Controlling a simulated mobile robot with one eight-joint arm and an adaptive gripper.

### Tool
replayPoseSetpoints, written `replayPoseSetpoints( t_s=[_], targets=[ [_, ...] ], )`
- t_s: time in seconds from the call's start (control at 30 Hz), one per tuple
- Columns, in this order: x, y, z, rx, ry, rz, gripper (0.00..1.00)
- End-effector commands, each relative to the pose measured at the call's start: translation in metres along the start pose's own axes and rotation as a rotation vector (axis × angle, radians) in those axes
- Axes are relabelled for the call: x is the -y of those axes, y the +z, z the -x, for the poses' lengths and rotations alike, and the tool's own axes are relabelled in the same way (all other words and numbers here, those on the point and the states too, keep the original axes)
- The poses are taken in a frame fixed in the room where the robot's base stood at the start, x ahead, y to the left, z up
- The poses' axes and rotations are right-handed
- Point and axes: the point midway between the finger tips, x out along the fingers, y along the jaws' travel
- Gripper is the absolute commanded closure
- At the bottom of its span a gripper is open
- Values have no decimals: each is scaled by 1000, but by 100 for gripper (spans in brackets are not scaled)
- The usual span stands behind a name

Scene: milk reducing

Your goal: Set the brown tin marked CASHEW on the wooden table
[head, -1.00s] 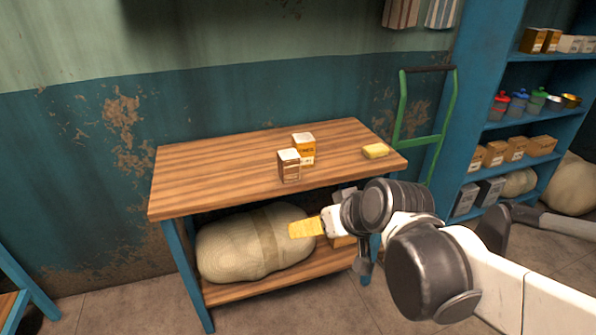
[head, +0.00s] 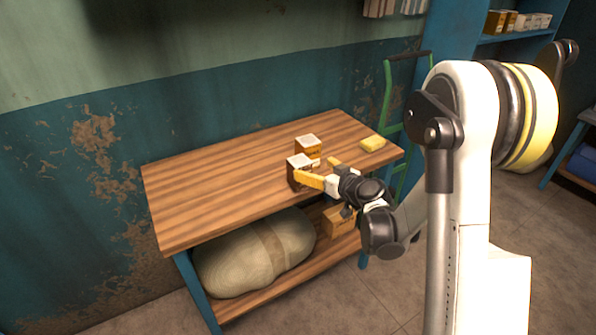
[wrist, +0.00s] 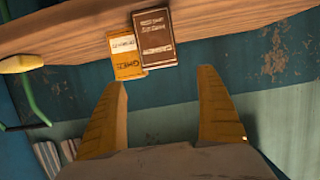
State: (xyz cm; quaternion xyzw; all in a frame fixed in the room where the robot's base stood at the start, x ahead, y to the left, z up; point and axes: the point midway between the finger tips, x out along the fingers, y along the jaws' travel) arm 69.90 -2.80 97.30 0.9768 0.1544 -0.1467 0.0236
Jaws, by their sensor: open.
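The brown tin (head: 291,177) stands on the wooden table (head: 215,180), and its lettering is too small to read. An orange and white tin (head: 308,146) stands close beside it. My gripper (head: 313,168) is open at the near side of the table, and one yellow finger covers part of the brown tin in the head view. In the wrist view, the brown tin (wrist: 155,37) and the orange tin (wrist: 125,60) show beyond the tips of my open gripper (wrist: 164,80), with nothing between the fingers.
A yellow block (head: 372,143) lies near the table's right end. A sack (head: 245,258) and a cardboard box (head: 339,219) are on the lower shelf. A green hand truck (head: 389,95) stands behind the right end. The table's left half is clear.

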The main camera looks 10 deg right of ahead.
Motion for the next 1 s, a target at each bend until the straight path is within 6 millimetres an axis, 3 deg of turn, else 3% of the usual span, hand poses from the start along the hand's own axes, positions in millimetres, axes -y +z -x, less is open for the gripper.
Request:
replayPoseSetpoints(
  t_s=[0.13, 0.53, 0.87, 1.0],
  targets=[
    [1, 2, -28, 0, -2, 0, 15],
    [2, 2, -82, 1, -3, 0, 15],
    [2, -1, -92, 1, -1, -1, 15],
    [2, 0, -92, 1, -1, -1, 54]
  ],
)
